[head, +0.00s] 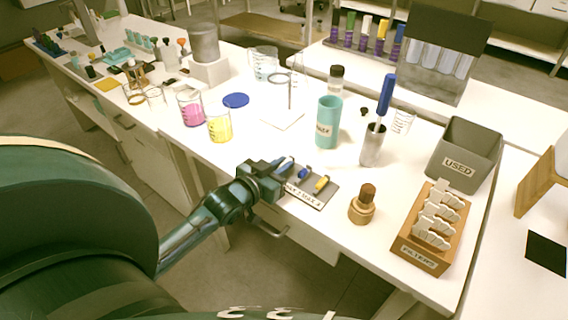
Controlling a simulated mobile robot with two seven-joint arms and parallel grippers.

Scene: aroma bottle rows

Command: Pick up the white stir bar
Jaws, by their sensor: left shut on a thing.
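A grey mat (318,201) with a printed label lies near the front edge of the bench. On it, a blue stir bar (304,174) and a yellow stir bar (321,184) lie side by side. My left gripper (282,172) is at the mat's left end, low over it, and shut on a small pale bar (285,162), which looks like the white stir bar. The gripper hides much of this bar, and I cannot tell whether it still touches the mat. My right gripper is not in view.
Beakers of pink (192,110) and yellow liquid (219,127) stand behind the gripper. A teal bottle (327,124), a metal cup (372,148) with a blue-handled tool, a brown-capped bottle (362,206), a filter rack (421,255) and a grey "USED" bin (461,165) stand right.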

